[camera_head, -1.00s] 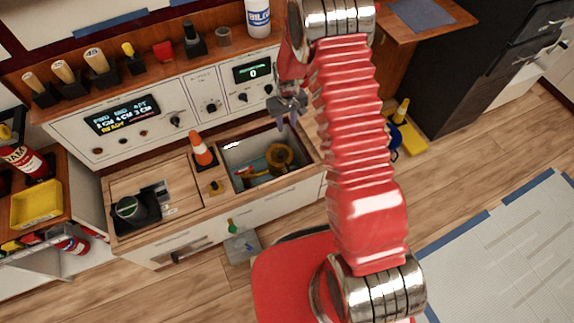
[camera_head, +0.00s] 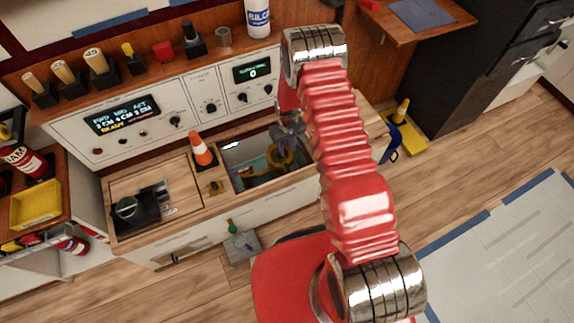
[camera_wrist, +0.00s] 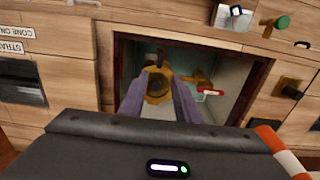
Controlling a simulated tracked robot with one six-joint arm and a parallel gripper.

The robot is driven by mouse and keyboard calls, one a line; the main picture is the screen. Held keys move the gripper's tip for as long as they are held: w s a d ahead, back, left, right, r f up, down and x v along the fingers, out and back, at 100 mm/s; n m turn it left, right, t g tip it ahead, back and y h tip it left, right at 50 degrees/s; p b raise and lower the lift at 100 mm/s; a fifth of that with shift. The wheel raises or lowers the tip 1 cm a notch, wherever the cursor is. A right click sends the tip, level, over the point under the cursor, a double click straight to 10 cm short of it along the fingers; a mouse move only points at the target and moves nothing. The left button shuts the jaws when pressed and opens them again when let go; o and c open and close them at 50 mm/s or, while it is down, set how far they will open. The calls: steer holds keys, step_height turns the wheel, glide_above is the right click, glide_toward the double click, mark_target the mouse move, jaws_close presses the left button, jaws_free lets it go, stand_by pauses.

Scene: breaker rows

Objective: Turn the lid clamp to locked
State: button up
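A round brass-coloured part (camera_head: 281,157) with a dark centre sits in the open recess in the bench top. It looks like the lid clamp, but I cannot read a locked or unlocked mark. In the wrist view the brass part (camera_wrist: 158,98) shows between my two purple-grey fingers. My gripper (camera_wrist: 159,77) is open, one finger on each side of it; whether they touch it is unclear. In the head view my gripper (camera_head: 291,136) reaches down at the recess and covers some of the brass part. A smaller brass piece with a red-and-white end (camera_wrist: 208,92) lies beside it.
The recess has a wooden rim (camera_head: 236,192). An orange cone (camera_head: 202,152) stands at its left, with a small brass knob (camera_head: 215,187) near it. A control panel (camera_head: 150,120) rises behind. Blocks and a white bottle (camera_head: 258,18) stand on the shelf above.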

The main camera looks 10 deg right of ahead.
mark_target(287, 167)
steer(key=shift+f, duration=0.15)
steer(key=shift+f, duration=6.75)
steer(key=shift+c, duration=0.6)
jaws_close()
